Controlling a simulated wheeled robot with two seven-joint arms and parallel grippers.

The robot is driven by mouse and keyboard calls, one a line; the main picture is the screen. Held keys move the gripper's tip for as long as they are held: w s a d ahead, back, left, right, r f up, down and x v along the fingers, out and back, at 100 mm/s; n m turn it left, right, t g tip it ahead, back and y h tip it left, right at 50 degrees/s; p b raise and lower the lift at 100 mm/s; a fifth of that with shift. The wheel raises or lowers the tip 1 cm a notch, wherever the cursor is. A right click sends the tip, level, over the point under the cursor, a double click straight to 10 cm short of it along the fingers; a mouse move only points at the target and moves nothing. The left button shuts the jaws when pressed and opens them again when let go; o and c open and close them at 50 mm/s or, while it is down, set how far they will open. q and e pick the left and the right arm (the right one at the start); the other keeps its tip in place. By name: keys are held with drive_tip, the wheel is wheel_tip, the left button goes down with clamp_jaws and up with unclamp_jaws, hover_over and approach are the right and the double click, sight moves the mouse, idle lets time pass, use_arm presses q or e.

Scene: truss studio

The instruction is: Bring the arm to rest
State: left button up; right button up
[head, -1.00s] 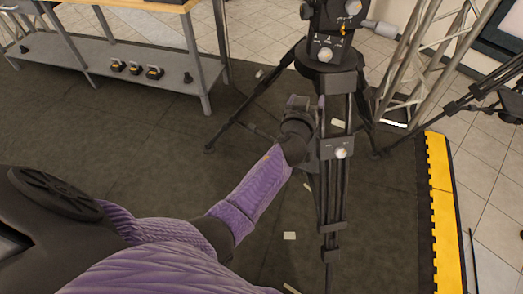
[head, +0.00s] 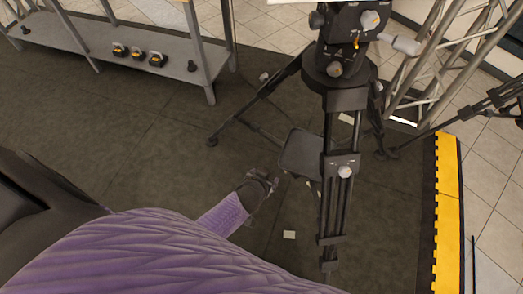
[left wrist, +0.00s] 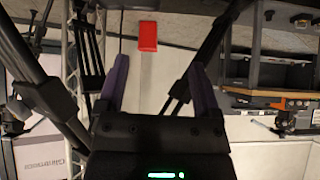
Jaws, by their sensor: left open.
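My left arm, in a purple sleeve, reaches in from the left in the head view. My left gripper (head: 264,182) is small and dark there, over the dark floor and left of the tripod (head: 336,205), apart from it in the picture. In the left wrist view my left gripper (left wrist: 156,75) has its two purple fingers spread, with nothing between them. My right gripper is in neither view.
A dark flat panel (head: 303,153) shows beside the tripod's column. A grey shelf (head: 150,48) stands at the upper left, a truss (head: 445,65) at the upper right. A yellow floor edging (head: 447,215) runs at right. Dark floor left of the tripod is open.

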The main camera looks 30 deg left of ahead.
use_arm(q)
drive_tip(key=shift+s+f, duration=0.15)
drive_tip(key=shift+s, duration=0.05)
idle(0.3)
drive_tip(key=s+f+m+g, duration=0.1)
drive_tip(key=s+f+g, duration=0.1)
drive_tip(key=s, duration=0.9)
drive_tip(key=s+a+f+m+g, duration=0.1)
drive_tip(key=s+f+g, duration=0.2)
drive_tip(key=s, duration=0.7)
drive_tip(key=s+a+f+m+g, duration=0.1)
drive_tip(key=s+f+g, duration=0.2)
drive_tip(key=s+f, duration=0.3)
drive_tip(key=s, duration=0.5)
drive_tip(key=shift+s+a+f+h, duration=0.2)
drive_tip(key=shift+s+h, duration=0.1)
drive_tip(key=shift+h, duration=0.1)
